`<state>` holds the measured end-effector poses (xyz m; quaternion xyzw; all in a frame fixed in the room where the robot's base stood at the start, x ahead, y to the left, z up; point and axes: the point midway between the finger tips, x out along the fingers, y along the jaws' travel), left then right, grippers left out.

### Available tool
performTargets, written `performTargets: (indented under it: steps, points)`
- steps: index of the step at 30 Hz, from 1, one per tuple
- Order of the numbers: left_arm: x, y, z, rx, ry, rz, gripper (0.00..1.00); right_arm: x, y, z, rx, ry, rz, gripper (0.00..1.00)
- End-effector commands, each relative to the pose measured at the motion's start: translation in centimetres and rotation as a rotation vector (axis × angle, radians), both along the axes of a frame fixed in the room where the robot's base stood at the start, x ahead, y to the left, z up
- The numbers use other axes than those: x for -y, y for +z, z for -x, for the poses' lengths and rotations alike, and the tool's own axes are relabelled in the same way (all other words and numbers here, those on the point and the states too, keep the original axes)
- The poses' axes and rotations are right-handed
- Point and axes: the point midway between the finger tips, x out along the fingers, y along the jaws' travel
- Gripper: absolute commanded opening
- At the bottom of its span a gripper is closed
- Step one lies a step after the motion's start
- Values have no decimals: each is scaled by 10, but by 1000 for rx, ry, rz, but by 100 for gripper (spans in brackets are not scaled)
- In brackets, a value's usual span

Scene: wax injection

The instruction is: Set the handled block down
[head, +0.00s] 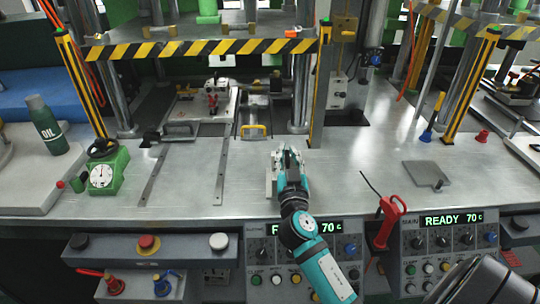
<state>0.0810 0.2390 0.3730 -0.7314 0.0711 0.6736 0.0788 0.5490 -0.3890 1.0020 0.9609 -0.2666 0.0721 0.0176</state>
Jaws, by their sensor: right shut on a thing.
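My right gripper (288,160) reaches in from the lower right and is over the front part of the steel table, left of the red-handled tool. It is shut on the handled block (270,184). Only a pale grey edge of the block shows, at the left side of the gripper. The gripper covers the rest of the block and its handle. I cannot tell whether the block's underside touches the table. My left gripper is not in view.
The steel table (345,190) is bare around the gripper. Two flat rails (221,172) run to its left, towards a press with a yellow handle (253,128). A red-handled tool (389,215) is at the front edge. A grey plate (424,174) lies right.

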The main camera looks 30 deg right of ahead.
Motion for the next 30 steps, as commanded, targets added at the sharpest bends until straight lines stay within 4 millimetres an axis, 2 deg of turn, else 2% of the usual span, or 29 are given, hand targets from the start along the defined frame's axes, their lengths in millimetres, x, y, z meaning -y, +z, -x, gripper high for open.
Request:
performTargets:
  steps: [1,3,6,10,14,22,30]
  points:
    - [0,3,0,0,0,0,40,-2,5,-13,8,0,5,0]
    - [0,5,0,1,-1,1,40,-5,4,-28,8,0,5,0]
    - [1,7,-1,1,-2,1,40,-8,2,-46,7,1,4,0]
    - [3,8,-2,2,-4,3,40,-10,-1,-61,7,0,4,0]
    - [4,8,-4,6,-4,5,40,-12,-3,-66,6,0,5,0]
    - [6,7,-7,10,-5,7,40,-11,-34,-66,2,0,5,0]
    - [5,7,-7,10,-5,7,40,-12,-39,-66,5,0,3,0]
